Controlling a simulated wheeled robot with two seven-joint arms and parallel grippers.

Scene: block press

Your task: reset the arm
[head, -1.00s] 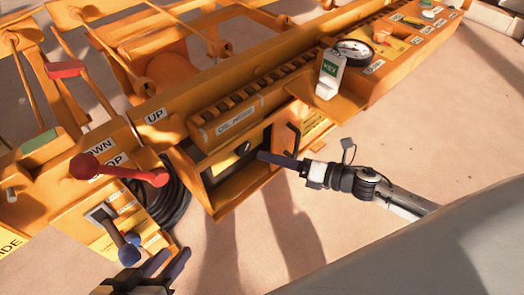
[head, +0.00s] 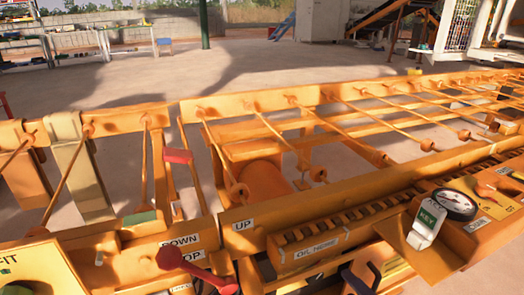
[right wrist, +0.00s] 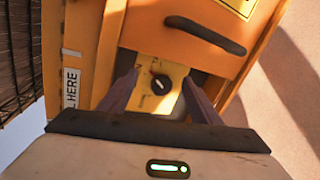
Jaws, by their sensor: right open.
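My right gripper (right wrist: 160,80) shows in the right wrist view with its two dark fingers apart. Between the fingers, a black round knob (right wrist: 161,86) on a yellow panel (right wrist: 146,103) is visible inside an opening of the orange machine. I cannot tell whether the fingers touch anything; nothing is seen clamped between them. In the head view the machine (head: 330,212) fills the lower half. I cannot clearly make out either gripper there, and my left gripper is not in view.
A red lever (head: 192,268) stands near the UP and DOWN labels. A white-green KEY tag (head: 427,222) and a gauge (head: 455,205) are at the right. A black handle (right wrist: 205,33) lies beyond the right fingers. Open floor and shelves (head: 95,38) lie behind the machine.

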